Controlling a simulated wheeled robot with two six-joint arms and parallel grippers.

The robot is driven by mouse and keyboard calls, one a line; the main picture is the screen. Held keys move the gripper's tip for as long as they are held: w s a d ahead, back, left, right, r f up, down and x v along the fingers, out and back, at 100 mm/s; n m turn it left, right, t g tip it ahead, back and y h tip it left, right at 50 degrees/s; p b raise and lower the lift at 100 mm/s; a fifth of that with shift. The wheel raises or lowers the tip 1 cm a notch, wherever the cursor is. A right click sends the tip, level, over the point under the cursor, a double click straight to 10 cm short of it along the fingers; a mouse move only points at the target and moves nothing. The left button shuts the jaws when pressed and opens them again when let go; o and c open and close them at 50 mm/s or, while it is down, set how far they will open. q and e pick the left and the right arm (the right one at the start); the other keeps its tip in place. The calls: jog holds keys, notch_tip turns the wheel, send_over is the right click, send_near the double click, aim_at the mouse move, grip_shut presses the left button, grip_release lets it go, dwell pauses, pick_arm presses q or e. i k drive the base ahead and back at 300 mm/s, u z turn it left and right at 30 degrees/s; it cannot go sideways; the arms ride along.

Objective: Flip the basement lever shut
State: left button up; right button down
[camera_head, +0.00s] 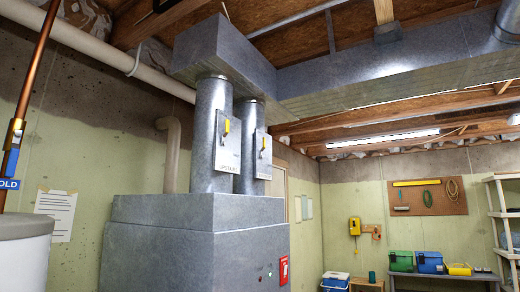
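Two round metal ducts rise from the grey furnace cabinet (195,240), and each carries a plate with a yellow-handled lever. The nearer lever (226,127) is on the left plate (228,152), whose small lettering seems to read "UPSTAIRS". The farther lever (264,143) is on the right plate (263,158); its lettering is too small to read. Both yellow handles look roughly upright. A blue-handled valve (13,150) is on the copper pipe at the left edge, above a sign reading "OLD", cut off by the frame. Neither of my grippers is in view.
A white tank (25,255) stands at lower left. A paper notice (56,213) hangs on the wall. A red box (283,269) is on the cabinet's side. At the back are a yellow wall phone (355,227), a pegboard (428,197), a bench with boxes (430,262) and white shelving (505,225).

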aim_at(261, 157)
jog(key=z, duration=0.8)
jog(key=i, duration=0.75)
jog(key=z, duration=0.85)
jog(key=i, duration=0.65)
jog(key=u, duration=0.65)
jog(key=i, duration=0.7)
jog(key=u, duration=0.75)
